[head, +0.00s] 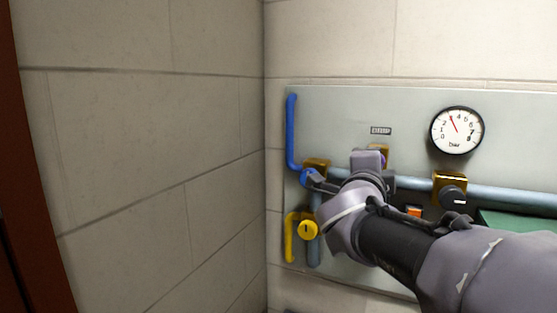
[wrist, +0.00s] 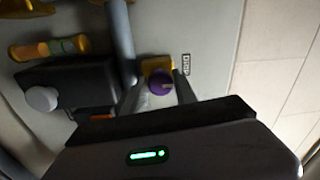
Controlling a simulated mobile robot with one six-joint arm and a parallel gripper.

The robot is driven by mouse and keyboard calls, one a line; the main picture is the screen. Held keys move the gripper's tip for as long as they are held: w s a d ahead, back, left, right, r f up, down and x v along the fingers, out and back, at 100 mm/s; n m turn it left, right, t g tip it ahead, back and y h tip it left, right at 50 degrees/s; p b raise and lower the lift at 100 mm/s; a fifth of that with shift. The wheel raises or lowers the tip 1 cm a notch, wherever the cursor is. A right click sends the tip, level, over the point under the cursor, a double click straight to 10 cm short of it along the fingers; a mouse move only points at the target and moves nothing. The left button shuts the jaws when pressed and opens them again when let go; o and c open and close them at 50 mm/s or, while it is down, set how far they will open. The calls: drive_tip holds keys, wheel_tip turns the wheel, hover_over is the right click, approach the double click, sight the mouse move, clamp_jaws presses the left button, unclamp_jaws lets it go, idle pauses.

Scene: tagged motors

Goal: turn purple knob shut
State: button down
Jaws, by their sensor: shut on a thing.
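The purple knob (wrist: 157,80) sits on a brass valve body (wrist: 158,62) in the wrist view, with a pale mark on its face. My gripper (wrist: 160,85) has one finger on each side of the knob and is shut on it. In the head view my gripper (head: 368,158) is up against the panel and hides most of this valve. Only a sliver of the purple knob (head: 384,160) and a bit of brass show beside it.
A blue knob (head: 308,178) and a yellow knob (head: 308,230) are left of my arm. A black knob (head: 453,196) is to the right, under a round gauge (head: 456,130). A grey pipe (head: 500,195) crosses the panel. A plain wall (head: 150,130) stands at left.

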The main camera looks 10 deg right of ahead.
drive_tip(key=shift+r, duration=0.2)
idle(0.4)
drive_tip(key=c, duration=1)
unclamp_jaws()
drive_tip(key=shift+d+f, duration=0.1)
drive_tip(key=r+b+v, duration=0.1)
drive_tip(key=b+v, duration=0.1)
drive_tip(key=v, duration=1.5)
drive_tip(key=shift+s+f+b, duration=0.15)
drive_tip(key=shift+f+b, duration=0.2)
drive_tip(key=shift+f, duration=0.15)
drive_tip(key=shift+f, duration=0.1)
